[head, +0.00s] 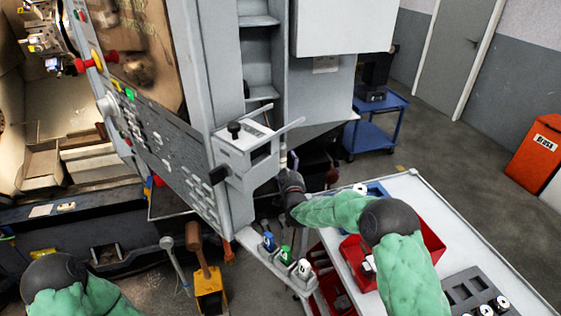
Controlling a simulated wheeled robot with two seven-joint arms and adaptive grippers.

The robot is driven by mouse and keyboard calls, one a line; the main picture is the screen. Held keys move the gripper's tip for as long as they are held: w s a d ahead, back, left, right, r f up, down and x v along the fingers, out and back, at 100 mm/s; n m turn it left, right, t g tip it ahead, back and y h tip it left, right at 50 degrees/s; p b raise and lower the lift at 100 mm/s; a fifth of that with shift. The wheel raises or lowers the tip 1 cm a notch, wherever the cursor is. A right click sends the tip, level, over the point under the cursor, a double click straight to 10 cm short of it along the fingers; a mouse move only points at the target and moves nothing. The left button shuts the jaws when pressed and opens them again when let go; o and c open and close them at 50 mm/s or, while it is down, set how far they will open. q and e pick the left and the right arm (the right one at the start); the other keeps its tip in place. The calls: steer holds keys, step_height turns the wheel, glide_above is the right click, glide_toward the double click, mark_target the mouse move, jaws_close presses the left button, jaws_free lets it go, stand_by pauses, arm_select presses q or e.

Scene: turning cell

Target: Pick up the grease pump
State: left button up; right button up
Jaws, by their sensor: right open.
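I cannot pick out the grease pump with certainty. My right gripper (289,172) is at the end of the green-sleeved right arm, near the cart's far left corner. It is open, but its fingertips are small and partly hidden, and nothing shows held in it. A grey box with a black knob and pale levers (244,152) is just left of it, beside the machine panel. Whether they touch is unclear. Blue, green and white-topped small items (286,254) stand on a grey ledge below. My left arm shows at lower left, with its gripper out of frame.
A white-topped cart (480,255) with red bins (432,243) and a dark insert tray (470,292) lies under my right arm. A mallet stands in a yellow holder (210,292). A blue trolley (372,133) stands behind.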

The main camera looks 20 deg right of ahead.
mark_target(285, 158)
steer(key=w, duration=0.5)
steer(key=shift+w+d+f+b, duration=0.2)
steer(key=shift+w+d+b, duration=0.1)
steer(key=shift+d+b, duration=0.1)
steer(key=shift+w+r, duration=0.1)
steer(key=shift+w, duration=0.2)
steer(key=shift+r, duration=0.1)
steer(key=c, duration=1.4)
